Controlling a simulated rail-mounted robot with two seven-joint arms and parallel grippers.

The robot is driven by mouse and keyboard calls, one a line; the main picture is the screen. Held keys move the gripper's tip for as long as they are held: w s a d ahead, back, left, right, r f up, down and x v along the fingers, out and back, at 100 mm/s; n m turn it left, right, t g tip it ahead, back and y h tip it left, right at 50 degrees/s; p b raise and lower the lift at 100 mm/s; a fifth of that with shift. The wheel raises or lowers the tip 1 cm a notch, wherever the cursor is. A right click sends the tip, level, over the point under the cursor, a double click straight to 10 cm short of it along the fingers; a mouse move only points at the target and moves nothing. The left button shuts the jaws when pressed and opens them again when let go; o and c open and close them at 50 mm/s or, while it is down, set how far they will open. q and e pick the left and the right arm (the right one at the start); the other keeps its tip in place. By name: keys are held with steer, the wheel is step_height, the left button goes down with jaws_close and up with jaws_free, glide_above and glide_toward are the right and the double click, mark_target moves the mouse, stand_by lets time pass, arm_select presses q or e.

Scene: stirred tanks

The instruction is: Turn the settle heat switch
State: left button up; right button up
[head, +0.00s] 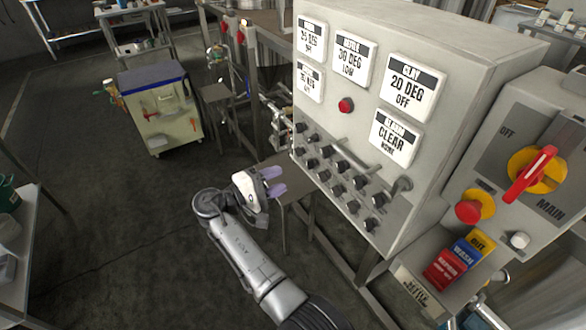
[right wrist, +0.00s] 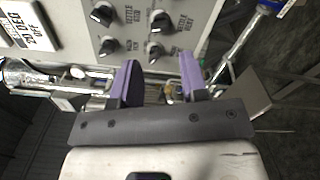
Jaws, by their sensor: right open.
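The grey control panel (head: 322,118) carries several black rotary switches in slanting rows, one of them a knob (head: 325,152) near the middle. Their labels are too small to read in the head view, so I cannot tell which is the settle heat switch. A display (head: 354,58) on the panel appears to read settle, 38 DEG, LOW. My right gripper (head: 272,181) is open and empty, with purple fingers, left of the switch rows and apart from them. The right wrist view shows its fingers (right wrist: 158,80) below several knobs, including one (right wrist: 160,21) with hard-to-read lettering. My left gripper is out of view.
A main switch box (head: 540,120) with a red and yellow handle stands at the right. Coloured blocks (head: 462,252) sit below it. A cabinet (head: 160,105) on wheels stands at the back left.

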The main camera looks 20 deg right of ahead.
steer(key=shift+v, duration=2.3)
